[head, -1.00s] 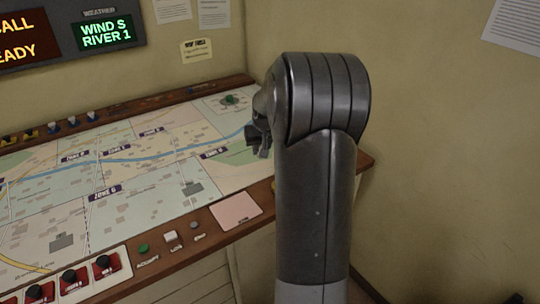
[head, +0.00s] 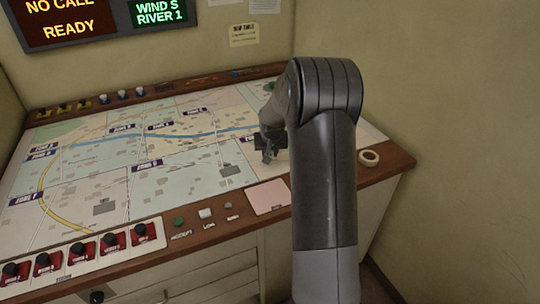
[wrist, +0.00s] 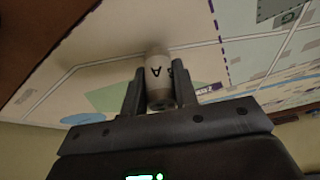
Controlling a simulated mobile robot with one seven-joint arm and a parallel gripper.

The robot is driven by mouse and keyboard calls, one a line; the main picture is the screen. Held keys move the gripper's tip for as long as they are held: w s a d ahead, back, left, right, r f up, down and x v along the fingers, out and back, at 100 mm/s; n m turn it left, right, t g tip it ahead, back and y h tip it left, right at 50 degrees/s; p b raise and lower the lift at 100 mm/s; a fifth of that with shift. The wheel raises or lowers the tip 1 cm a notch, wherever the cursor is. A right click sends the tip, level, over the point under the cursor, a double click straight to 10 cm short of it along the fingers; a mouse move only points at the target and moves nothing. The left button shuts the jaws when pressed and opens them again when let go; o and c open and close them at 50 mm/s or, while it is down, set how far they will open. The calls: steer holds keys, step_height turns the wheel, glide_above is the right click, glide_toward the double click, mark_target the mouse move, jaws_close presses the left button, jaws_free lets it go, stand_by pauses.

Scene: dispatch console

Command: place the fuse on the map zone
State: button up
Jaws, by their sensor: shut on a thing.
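The fuse (wrist: 158,82) is a small pale cylinder with a dark letter A, seen in the wrist view between my two fingers. My gripper (wrist: 158,88) is shut on it. In the head view my gripper (head: 268,152) is over the right part of the map (head: 190,180), near a partly covered zone label. The fuse cannot be made out there. The map is a pale printed sheet with a blue river, a yellow road and dark zone labels, such as Zone F (head: 24,198) at the left. Whether the fuse touches the map cannot be told.
A row of red switches with black knobs (head: 83,247) lines the front left edge. A green button (head: 179,222) and a pink pad (head: 269,197) are on the front rim. A tape roll (head: 369,158) lies at the right. The map's middle is clear.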

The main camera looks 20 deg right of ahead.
steer(key=shift+f, duration=0.65)
steer(key=shift+f, duration=0.1)
steer(key=o, duration=1)
